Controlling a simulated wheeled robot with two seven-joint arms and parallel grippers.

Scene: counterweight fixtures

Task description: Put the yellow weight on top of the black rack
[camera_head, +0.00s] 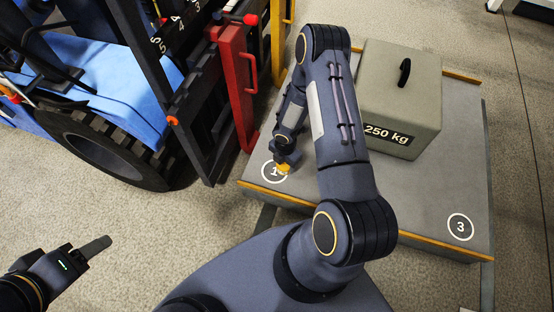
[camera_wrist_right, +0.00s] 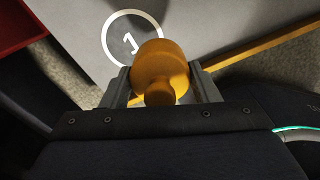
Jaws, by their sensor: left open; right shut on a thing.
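The yellow weight (camera_wrist_right: 158,66) is a small round body with a knob, held between the two fingers of my right gripper (camera_wrist_right: 163,88) in the wrist view. In the head view the weight (camera_head: 283,168) shows small beside the circle marked 1, partly hidden by my right gripper (camera_head: 285,160). I cannot tell whether it touches the platform. My left gripper (camera_head: 92,250) is at the lower left over the floor, away from the weight, with nothing seen in it. No separate black rack is clearly seen; a black frame (camera_head: 165,75) stands on the blue vehicle at left.
A grey platform (camera_head: 415,210) with orange edges carries a large 250 kg block (camera_head: 400,95) and a circle marked 3 (camera_head: 460,227). A red upright (camera_head: 236,85) and a yellow post (camera_head: 279,40) stand left of it. Bare floor lies at lower left.

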